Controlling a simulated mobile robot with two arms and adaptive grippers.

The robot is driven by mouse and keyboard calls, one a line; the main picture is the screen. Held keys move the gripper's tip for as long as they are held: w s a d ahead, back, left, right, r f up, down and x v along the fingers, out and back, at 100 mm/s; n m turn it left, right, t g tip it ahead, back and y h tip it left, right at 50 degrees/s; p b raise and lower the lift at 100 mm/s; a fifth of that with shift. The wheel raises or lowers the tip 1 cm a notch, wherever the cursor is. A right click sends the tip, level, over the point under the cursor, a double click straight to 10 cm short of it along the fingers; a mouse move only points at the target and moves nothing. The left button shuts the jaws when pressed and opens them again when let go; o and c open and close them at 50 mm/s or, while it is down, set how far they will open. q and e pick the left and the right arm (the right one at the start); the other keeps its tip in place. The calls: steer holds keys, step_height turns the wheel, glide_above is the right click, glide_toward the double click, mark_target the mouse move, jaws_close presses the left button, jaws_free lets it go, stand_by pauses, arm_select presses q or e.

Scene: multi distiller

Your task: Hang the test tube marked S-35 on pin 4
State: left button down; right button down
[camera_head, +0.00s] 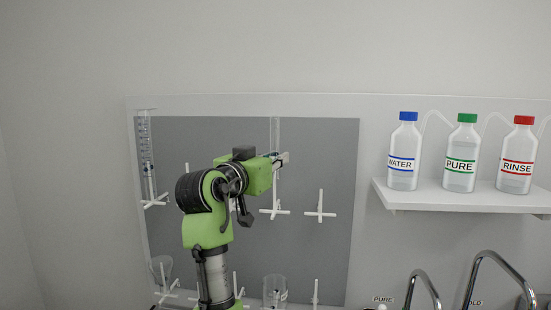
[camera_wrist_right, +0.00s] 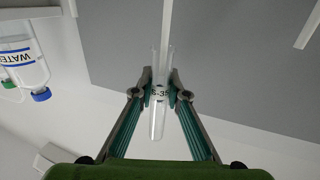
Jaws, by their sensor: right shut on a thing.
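My right gripper (camera_head: 280,160) is shut on a clear test tube (camera_head: 275,132) in front of the grey pegboard. In the right wrist view the gripper (camera_wrist_right: 160,92) holds the tube (camera_wrist_right: 158,122) around its middle. A partly covered label there shows upside down, with characters that fit S-35. A white pin (camera_head: 274,200) stands directly below the tube in the head view. In the wrist view a white rod (camera_wrist_right: 167,18) lines up with the tube; I cannot tell whether it is inside it. Pin numbers are not readable. My left gripper is not in view.
The grey pegboard (camera_head: 320,150) has an empty pin (camera_head: 320,208) just right. Another tube (camera_head: 146,150) hangs at the upper left. Glassware (camera_head: 275,290) sits along the bottom. A shelf (camera_head: 460,200) at right holds WATER (camera_head: 403,178), PURE (camera_head: 460,182) and RINSE (camera_head: 515,185) bottles.

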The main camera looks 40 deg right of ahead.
mark_target(274, 191)
steer(key=shift+f+b, duration=2.85)
steer(key=shift+f, duration=1.05)
steer(key=c, duration=1.9)
jaws_free()
steer(key=shift+a, duration=0.1)
steer(key=v, duration=1.2)
